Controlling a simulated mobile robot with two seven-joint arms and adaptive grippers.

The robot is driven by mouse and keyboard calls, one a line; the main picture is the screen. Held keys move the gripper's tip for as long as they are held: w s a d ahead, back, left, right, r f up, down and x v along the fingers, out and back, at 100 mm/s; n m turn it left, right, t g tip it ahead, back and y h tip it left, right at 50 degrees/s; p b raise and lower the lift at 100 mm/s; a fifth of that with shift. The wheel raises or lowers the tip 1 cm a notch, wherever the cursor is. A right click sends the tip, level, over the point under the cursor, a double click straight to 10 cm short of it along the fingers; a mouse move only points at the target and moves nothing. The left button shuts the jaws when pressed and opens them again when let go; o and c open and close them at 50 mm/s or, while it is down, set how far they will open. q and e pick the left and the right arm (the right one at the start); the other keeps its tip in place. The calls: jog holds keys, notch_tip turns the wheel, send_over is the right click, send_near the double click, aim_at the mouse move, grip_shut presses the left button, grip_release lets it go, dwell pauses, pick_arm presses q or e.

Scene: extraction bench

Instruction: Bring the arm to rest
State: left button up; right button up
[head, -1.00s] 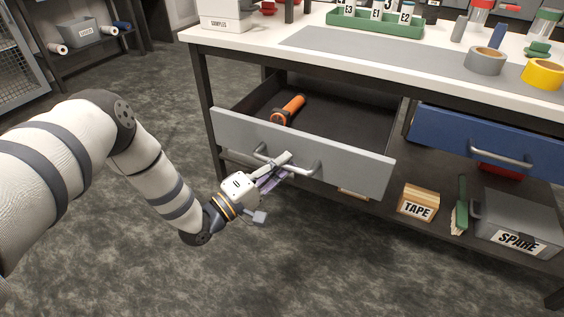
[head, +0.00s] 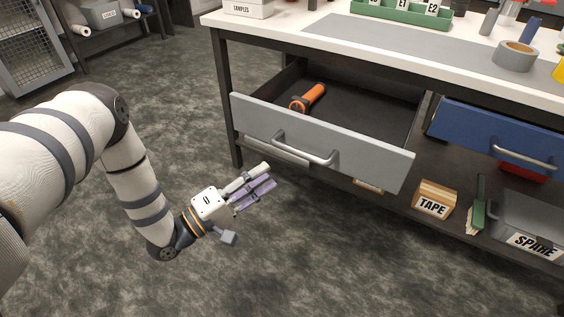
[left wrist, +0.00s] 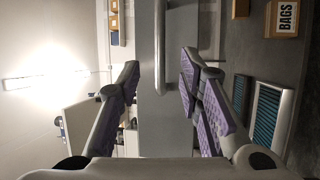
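My left gripper (head: 266,178) is in front of the bench, apart from the grey drawer (head: 320,150). Its fingers are spread and empty, with purple pads; they also show in the left wrist view (left wrist: 160,75). The grey drawer stands pulled out, and its bar handle (head: 305,152) is free of the fingers. In the left wrist view the handle (left wrist: 159,50) runs between and beyond the fingertips. An orange-handled tool (head: 309,97) lies inside the drawer. My right gripper is not in view.
The blue drawer (head: 500,138) to the right is slightly out. A tape box (head: 434,199), a green brush (head: 479,203) and a grey spare bin (head: 525,215) stand on the lower shelf. The floor (head: 330,270) around my left arm is clear.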

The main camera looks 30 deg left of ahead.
pick_arm(q)
jog(key=shift+s+a+f, duration=0.15)
jog(key=shift+s+a, duration=0.1)
jog(key=shift+s, duration=0.4)
